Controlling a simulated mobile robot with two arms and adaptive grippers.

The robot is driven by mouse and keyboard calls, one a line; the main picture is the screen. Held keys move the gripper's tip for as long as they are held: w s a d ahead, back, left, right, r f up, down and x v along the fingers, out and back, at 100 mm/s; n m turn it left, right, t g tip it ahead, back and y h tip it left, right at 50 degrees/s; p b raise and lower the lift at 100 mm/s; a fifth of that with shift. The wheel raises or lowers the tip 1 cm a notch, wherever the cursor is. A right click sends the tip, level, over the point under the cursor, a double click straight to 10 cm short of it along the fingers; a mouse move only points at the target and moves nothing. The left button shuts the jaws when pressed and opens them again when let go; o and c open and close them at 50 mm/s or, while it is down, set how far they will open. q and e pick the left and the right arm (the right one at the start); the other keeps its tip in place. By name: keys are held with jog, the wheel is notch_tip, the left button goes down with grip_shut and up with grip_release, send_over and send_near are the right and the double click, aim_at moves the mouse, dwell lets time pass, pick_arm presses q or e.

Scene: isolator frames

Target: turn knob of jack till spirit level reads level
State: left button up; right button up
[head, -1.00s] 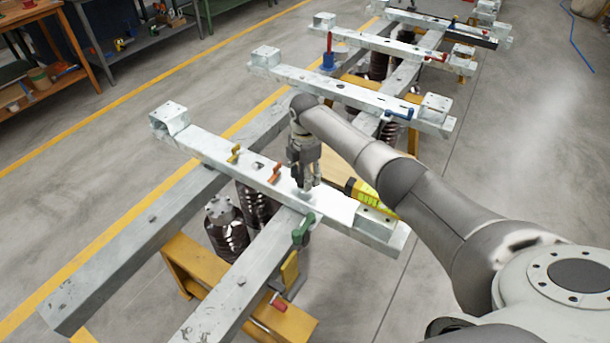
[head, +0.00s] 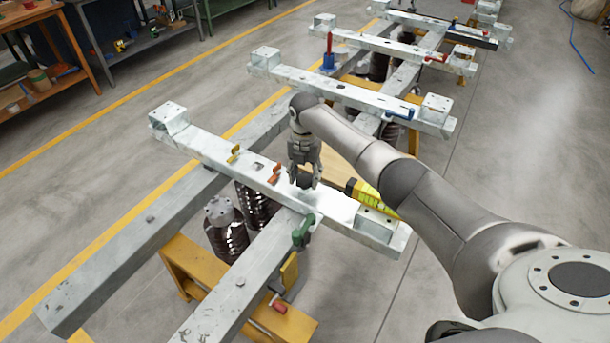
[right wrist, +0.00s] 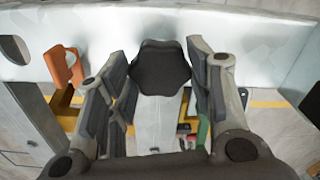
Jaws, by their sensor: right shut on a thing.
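My right gripper (head: 304,184) is over the near pale cross-beam (head: 215,152), pointing down. Its fingers are shut on a dark lobed knob (right wrist: 160,68), which sits between the two fingertips in the right wrist view; the dark knob also shows between the fingers in the head view (head: 304,181). The jack body under the knob is hidden. A yellow-green spirit level (head: 364,191) lies to the right of the gripper, partly behind the beam and arm; its bubble is too small to read. My left gripper is not in view.
An orange clamp (head: 274,173) and a yellow clamp (head: 234,153) sit on the beam left of the gripper. A green clamp (head: 303,231) is just in front. Dark ribbed springs (head: 228,238) stand below.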

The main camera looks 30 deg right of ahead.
aim_at(304, 177)
jog(key=shift+w+r, duration=0.25)
jog(key=shift+r, duration=0.05)
jog(key=o, duration=0.9)
jog(key=shift+o, duration=0.6)
jog(key=shift+s+a, duration=0.1)
jog(key=shift+f, duration=0.1)
notch_tip(304, 177, up, 12)
